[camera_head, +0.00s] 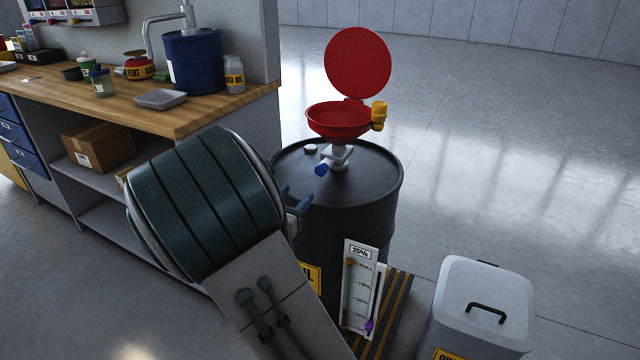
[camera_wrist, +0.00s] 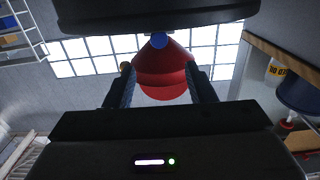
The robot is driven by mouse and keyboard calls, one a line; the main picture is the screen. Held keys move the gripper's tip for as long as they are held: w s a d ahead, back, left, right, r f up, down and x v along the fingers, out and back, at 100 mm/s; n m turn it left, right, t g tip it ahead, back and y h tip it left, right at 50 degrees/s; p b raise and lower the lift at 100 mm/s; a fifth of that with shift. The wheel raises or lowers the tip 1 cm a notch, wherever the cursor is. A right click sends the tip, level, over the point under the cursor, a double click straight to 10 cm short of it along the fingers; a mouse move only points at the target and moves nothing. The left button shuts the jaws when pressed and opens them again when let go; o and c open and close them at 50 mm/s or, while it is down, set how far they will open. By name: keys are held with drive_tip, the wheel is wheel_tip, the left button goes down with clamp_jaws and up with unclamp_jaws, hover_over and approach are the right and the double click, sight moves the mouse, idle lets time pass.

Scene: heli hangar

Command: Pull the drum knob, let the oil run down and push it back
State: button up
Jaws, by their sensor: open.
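The black drum (camera_head: 345,225) stands upright right of my arm, with a red funnel (camera_head: 338,121) on top and its round red lid (camera_head: 357,62) raised. Below the funnel, a pale valve (camera_head: 338,157) carries the blue knob (camera_head: 321,170), which points toward me. My gripper (camera_head: 296,198) is open and empty, a little below and left of the knob. In the upside-down wrist view, the blue knob (camera_wrist: 159,40) and red funnel (camera_wrist: 163,75) appear between the two spread fingers of my gripper (camera_wrist: 159,78), apart from them. My arm hides part of the drum's left side.
A level gauge (camera_head: 359,288) labelled 25% stands before the drum, with orange and purple markers. A grey lidded bin (camera_head: 484,300) is at front right. A workbench (camera_head: 190,116) with a blue bucket (camera_head: 194,62) is at left.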

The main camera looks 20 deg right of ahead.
sight(320, 171)
drive_tip(key=b+x, duration=0.4)
drive_tip(key=x, duration=0.9)
drive_tip(key=shift+w+d+r, duration=0.1)
drive_tip(key=shift+w+d, duration=0.1)
drive_tip(key=shift+d, duration=0.15)
